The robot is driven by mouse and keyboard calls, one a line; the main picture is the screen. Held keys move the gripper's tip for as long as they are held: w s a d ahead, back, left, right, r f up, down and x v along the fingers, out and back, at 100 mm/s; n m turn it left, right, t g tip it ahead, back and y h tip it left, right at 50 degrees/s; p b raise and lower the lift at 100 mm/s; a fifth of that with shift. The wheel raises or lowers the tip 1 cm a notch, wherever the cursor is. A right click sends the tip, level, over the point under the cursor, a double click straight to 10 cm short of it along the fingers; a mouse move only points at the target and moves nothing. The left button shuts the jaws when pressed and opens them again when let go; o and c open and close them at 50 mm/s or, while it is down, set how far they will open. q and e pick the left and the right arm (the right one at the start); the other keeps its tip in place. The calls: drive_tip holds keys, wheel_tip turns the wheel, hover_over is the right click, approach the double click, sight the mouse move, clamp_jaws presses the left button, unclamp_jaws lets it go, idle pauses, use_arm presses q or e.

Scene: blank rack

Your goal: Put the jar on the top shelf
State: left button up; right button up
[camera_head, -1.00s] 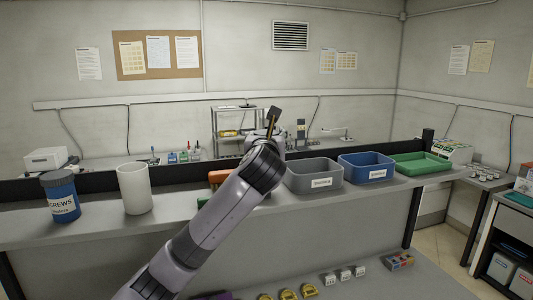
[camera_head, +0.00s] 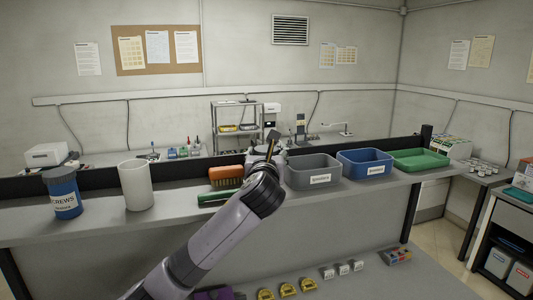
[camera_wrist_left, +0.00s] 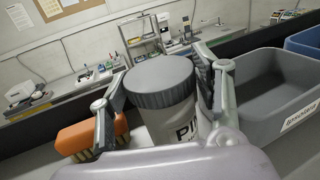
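A jar (camera_wrist_left: 165,85) with a ribbed dark grey lid and a pale body lettered "PI…" is upright between my left gripper's fingers in the left wrist view. My left gripper (camera_wrist_left: 160,105) has its fingers spread on either side of it. The right finger is close against the jar. A gap shows between the left finger and the jar's body. In the head view my left gripper (camera_head: 264,150) is over the top shelf (camera_head: 105,222), between a brush and a grey bin. The jar is largely hidden there by my arm, and its base is out of sight. My right gripper is not in view.
On the top shelf, a blue screws jar (camera_head: 62,194) and white cylinder (camera_head: 136,186) stand left. An orange brush (camera_head: 226,177) lies close left of my gripper. A grey bin (camera_head: 313,172), blue bin (camera_head: 365,163) and green tray (camera_head: 420,160) stand right. Yellow items (camera_head: 287,290) lie below.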

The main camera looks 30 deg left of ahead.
use_arm(q)
drive_tip(key=shift+o, duration=1.1)
drive_tip(key=shift+r, duration=0.15)
drive_tip(key=b+v, duration=0.3)
drive_tip(key=v, duration=0.9)
drive_tip(key=shift+b, duration=0.3)
